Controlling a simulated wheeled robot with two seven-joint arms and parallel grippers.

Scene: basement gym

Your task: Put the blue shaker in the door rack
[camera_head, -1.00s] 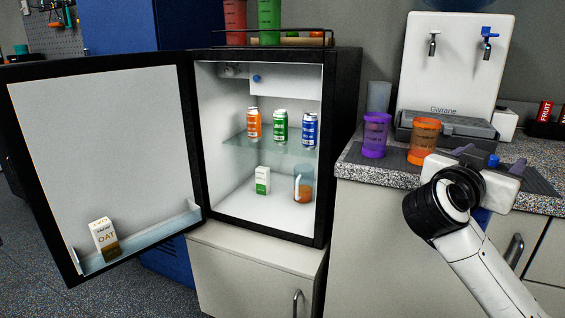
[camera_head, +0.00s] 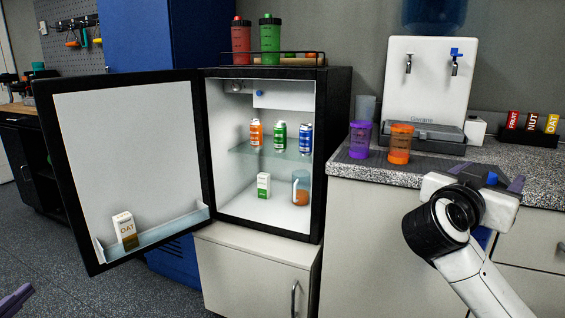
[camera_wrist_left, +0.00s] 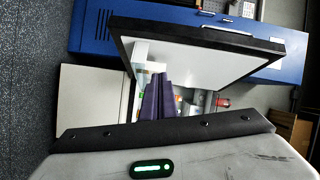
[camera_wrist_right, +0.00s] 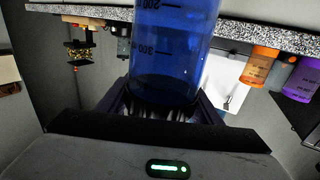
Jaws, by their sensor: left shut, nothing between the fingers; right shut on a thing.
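The blue shaker (camera_wrist_right: 172,50) is between the fingers of my right gripper (camera_wrist_right: 165,108) in the right wrist view. In the head view my right gripper (camera_head: 490,180) is in front of the counter, and its wrist hides most of the shaker; small blue parts show around it. The door rack (camera_head: 160,235) is a clear bin low on the inside of the open fridge door. An oat carton (camera_head: 124,231) stands in its left part; the right part looks empty. My left gripper (camera_head: 14,300) only edges into the lower left; its fingers (camera_wrist_left: 155,98) are shut and empty.
The open fridge (camera_head: 264,205) holds cans, a small carton and a glass jar. Purple (camera_head: 360,140) and orange (camera_head: 400,145) shakers stand on the counter (camera_head: 345,168) beside a water dispenser (camera_head: 428,85). Floor is free in front of the door.

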